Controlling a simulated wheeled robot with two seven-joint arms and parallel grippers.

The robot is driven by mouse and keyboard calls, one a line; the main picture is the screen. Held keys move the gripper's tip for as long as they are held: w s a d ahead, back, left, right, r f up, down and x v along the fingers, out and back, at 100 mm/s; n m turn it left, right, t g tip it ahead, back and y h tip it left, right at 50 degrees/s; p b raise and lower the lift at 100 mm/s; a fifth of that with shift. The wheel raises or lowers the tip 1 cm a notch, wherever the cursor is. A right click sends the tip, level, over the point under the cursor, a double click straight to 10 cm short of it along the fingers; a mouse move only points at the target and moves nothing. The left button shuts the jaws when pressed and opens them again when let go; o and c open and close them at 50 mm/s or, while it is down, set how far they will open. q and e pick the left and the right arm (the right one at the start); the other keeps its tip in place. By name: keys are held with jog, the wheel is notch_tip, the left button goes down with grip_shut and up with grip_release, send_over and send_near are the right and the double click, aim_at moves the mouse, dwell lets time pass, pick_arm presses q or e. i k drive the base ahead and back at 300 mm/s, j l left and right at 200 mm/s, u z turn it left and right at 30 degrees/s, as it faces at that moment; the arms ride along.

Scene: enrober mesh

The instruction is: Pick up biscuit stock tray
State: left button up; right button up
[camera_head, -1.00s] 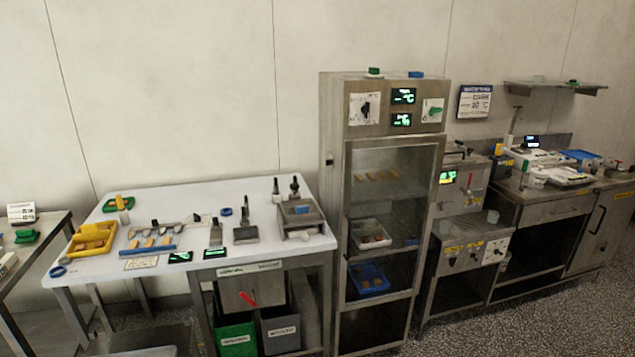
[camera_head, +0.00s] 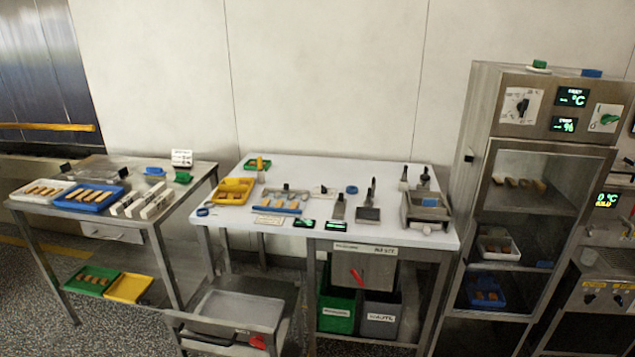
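Several trays hold biscuit-like bars, and I cannot tell which is the biscuit stock tray. A white tray (camera_head: 22,197) and a blue tray (camera_head: 64,201) with rows of brown bars lie side by side on the left steel table. A green tray (camera_head: 76,289) with bars lies on that table's lower shelf, beside a yellow tray (camera_head: 130,288) whose contents are unclear. A white tray (camera_head: 498,256) and a blue tray (camera_head: 484,304) with bars sit inside the steel cabinet at right. Neither of my grippers is in view.
A white-topped worktable (camera_head: 300,172) in the middle carries a yellow tray (camera_head: 231,190), tools and small displays. A low steel cart-like frame (camera_head: 215,335) stands in front. Green (camera_head: 336,312) and grey (camera_head: 382,314) bins sit under the worktable. Speckled floor is clear at lower left.

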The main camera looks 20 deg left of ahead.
aim_at(236, 307)
jog(key=j+u, duration=0.35)
jog(key=i+j+u, duration=0.15)
jog(key=j+u, duration=0.15)
jog(key=i+j+u, duration=0.15)
jog(key=j+u, duration=0.2)
jog(key=i+l+u, duration=0.1)
jog(key=l, duration=0.35)
